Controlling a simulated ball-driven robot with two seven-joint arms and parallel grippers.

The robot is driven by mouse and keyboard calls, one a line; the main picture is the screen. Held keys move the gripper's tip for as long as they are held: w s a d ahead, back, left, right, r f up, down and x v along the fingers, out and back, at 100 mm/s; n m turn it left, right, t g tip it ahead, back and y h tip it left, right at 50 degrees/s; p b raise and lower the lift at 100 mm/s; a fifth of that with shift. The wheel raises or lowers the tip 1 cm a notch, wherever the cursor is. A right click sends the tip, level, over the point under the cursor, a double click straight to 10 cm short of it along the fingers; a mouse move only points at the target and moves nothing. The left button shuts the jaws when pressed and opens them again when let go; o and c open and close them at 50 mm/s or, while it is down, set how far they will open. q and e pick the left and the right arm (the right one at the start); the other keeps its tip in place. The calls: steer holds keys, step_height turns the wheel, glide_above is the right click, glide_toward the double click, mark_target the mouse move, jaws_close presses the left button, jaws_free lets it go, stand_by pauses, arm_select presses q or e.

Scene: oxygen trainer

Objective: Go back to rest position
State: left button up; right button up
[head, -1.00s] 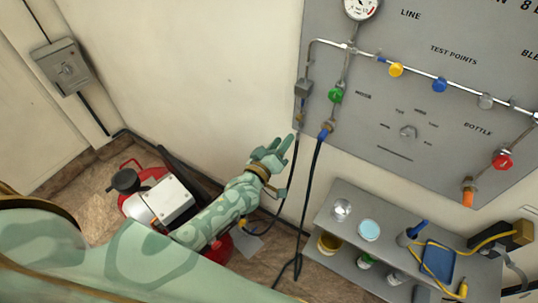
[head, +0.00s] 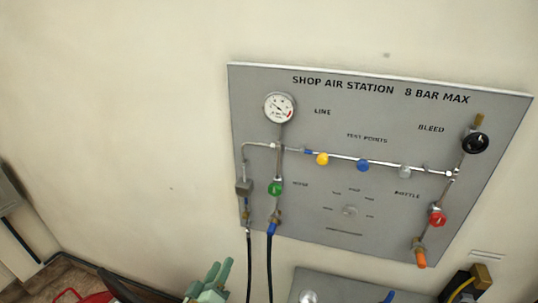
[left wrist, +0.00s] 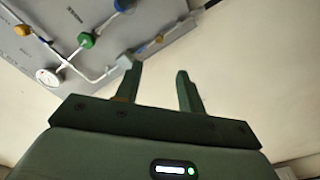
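My left gripper (head: 215,275) shows at the bottom edge of the head view, below and left of the panel, with its fingers pointing up. In the left wrist view its two fingers (left wrist: 158,88) stand apart with nothing between them. The grey shop air panel (head: 325,115) hangs on the wall, with a gauge (head: 280,108), a green knob (head: 275,188), a red knob (head: 437,215) and a black bleed knob (head: 475,143). The panel also shows at the upper left of the left wrist view (left wrist: 100,25). My right gripper is in neither view.
Two dark hoses (head: 269,265) hang from the panel's lower left, close to my left gripper. A grey shelf (head: 345,288) is below the panel. Red equipment (head: 95,298) stands on the floor at the lower left. The wall left of the panel is bare.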

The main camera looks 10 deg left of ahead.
arm_select(q)
steer(key=s+a+f+m+g+b, duration=0.1)
steer(key=s+f+m+g+b, duration=0.3)
steer(key=f, duration=0.7)
steer(key=s+a+f+m+g+p, duration=0.1)
steer(key=s+f+m+g, duration=0.1)
steer(key=s+f, duration=0.65)
steer(key=s+a+f+m+g+b, duration=0.1)
steer(key=s+f+m+g+b, duration=0.2)
steer(key=f, duration=0.9)
steer(key=s+a+f+m+g+y+b, duration=0.1)
steer(key=s+f+g+b, duration=0.3)
steer(key=s+f, duration=0.6)
steer(key=s+a+f+m+g+y+b, duration=0.1)
steer(key=s+f+g+b, duration=0.3)
steer(key=s+f, duration=0.5)
steer(key=s, duration=0.7)
steer(key=shift+s+a+f+b, duration=0.15)
steer(key=shift+a+f+b, duration=0.1)
steer(key=shift+f+b, duration=0.1)
